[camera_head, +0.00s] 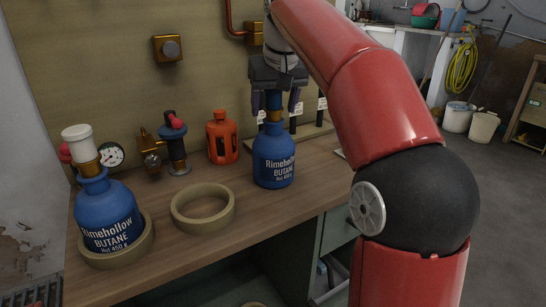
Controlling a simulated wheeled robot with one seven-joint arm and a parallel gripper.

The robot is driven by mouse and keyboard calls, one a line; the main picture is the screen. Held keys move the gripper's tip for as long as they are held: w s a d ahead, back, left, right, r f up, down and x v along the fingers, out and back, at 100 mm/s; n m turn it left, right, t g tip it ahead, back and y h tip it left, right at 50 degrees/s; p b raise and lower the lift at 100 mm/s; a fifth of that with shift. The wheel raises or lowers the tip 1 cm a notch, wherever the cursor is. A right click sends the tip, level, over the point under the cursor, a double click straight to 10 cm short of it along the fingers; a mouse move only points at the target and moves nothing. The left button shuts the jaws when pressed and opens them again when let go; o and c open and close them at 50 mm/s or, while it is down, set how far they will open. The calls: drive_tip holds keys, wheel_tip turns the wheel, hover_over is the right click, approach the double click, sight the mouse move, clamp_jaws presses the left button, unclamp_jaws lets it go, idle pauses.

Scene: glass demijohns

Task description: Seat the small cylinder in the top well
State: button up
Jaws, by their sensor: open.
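A small blue butane cylinder (274,165) stands upright on the wooden bench, to the right of an empty tan ring-shaped well (228,214). My gripper (274,100) points down over this cylinder, open, with its fingers on either side of the cylinder's neck; I cannot tell whether they touch it. A second blue butane cylinder (105,218), with a brass fitting and white cap on top, stands in another tan ring (128,260) at the left. Part of a further tan ring (254,304) shows below the bench.
Several labelled dark items stand behind my gripper. My red arm covers the right part of the bench. Bare bench lies around the empty ring.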

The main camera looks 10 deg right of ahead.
drive_tip(key=shift+w+f, duration=0.2)
drive_tip(key=shift+f, duration=0.45)
drive_tip(key=shift+c, duration=0.3)
clamp_jaws()
drive_tip(key=shift+r, duration=0.1)
